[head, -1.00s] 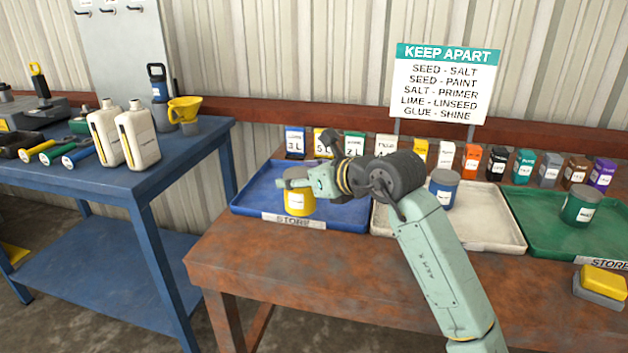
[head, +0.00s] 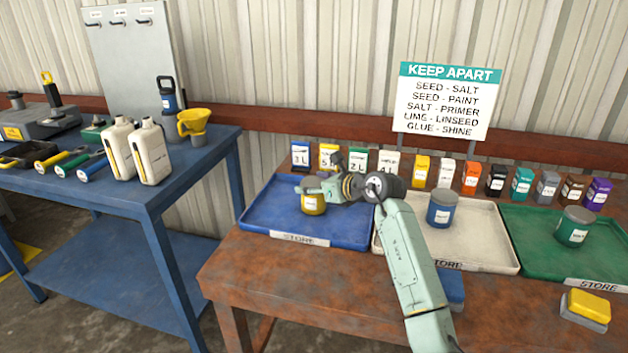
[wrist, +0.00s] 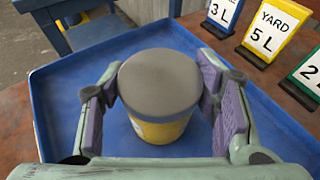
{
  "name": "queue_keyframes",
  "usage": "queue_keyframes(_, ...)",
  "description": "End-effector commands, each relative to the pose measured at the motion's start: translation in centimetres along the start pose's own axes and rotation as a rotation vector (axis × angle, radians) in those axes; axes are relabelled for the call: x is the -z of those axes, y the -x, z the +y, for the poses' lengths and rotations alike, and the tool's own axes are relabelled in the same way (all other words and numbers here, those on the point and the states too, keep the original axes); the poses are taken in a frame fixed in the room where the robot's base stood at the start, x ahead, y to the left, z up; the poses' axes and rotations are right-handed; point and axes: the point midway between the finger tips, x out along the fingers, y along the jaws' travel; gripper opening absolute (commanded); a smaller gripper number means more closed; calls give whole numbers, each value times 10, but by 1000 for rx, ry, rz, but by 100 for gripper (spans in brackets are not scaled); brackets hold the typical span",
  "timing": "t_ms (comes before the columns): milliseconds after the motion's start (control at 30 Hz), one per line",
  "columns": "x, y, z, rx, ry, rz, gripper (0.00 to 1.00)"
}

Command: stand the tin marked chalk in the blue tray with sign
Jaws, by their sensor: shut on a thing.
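My gripper (head: 312,187) is shut on a yellow tin with a grey lid (head: 313,203). The wrist view shows the lid and yellow side of this tin (wrist: 158,88) between the two purple-padded fingers. The tin is upright, over the blue tray (head: 265,218). I cannot tell whether its base touches the tray floor. Its pale label is too small to read in the head view. The blue tray carries a STORE sign (head: 300,239) on its front edge, and no other tin shows in it.
A blue tin (head: 441,209) stands in the white tray (head: 490,255), and a green tin (head: 573,228) in the green tray (head: 520,225). Several number cards and small boxes line the back under the KEEP APART board (head: 446,105). A yellow-topped block (head: 587,306) lies at front right.

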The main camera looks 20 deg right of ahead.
Motion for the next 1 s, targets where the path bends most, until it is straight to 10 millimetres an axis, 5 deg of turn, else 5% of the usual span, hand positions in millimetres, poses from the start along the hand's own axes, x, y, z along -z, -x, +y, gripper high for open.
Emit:
queue_keyframes(367, 5, -2, 0, 0, 1, -2, 21)
queue_keyframes(400, 3, -1, 0, 0, 1, -1, 59)
queue_keyframes(667, 3, -1, 0, 0, 1, -1, 76)
queue_keyframes(1000, 1, 0, 0, 0, 1, -1, 76)
